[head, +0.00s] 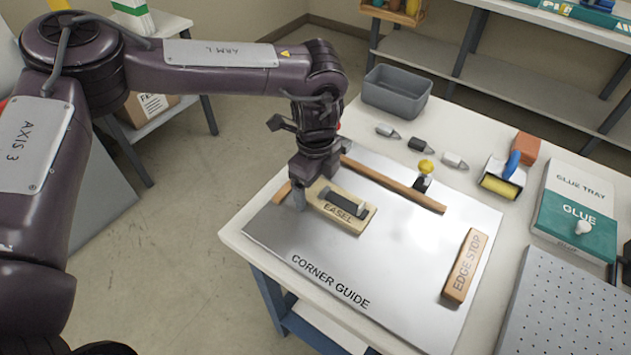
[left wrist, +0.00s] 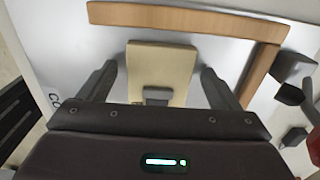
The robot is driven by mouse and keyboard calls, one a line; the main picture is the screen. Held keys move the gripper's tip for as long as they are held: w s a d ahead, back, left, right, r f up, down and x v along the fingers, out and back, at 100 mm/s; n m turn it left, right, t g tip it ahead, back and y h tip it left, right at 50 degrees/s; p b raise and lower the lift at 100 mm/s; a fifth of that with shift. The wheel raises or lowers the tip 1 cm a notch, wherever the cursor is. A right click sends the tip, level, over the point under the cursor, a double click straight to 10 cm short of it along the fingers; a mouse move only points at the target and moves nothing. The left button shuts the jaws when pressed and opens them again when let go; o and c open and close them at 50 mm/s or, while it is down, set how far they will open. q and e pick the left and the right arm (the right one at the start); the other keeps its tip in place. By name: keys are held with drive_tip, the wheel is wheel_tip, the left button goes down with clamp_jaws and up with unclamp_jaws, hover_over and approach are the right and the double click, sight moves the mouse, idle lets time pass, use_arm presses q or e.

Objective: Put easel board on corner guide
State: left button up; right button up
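The easel board (head: 337,217), a pale wooden block with a dark grey handle and the label EASEL, appears to lie on the grey metal corner guide plate (head: 300,240), near the inner corner of its wooden strips. My left gripper (head: 317,187) is at the board's far-left end, pointing down. In the left wrist view, the board (left wrist: 160,65) lies between the two spread fingers, with a gap on each side. A wooden strip (left wrist: 190,20) runs beyond the board's end there, close to it. The gripper hides part of the corner in the head view. My right gripper is not in view.
A wooden edge stop (head: 462,265) lies on the plate's right side. A yellow-topped knob (head: 425,170) stands by the long strip. The plate's front is clear.

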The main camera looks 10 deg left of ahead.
use_arm(q)
drive_tip(key=shift+r, duration=0.1)
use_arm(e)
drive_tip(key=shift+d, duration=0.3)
use_arm(q)
drive_tip(key=shift+r, duration=0.15)
wheel_tip(320, 180, up, 12)
drive_tip(key=shift+b, duration=0.35)
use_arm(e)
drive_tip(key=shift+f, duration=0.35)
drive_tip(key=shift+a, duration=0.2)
use_arm(q)
drive_tip(key=shift+s+f, duration=0.1)
drive_tip(key=shift+f, duration=0.1)
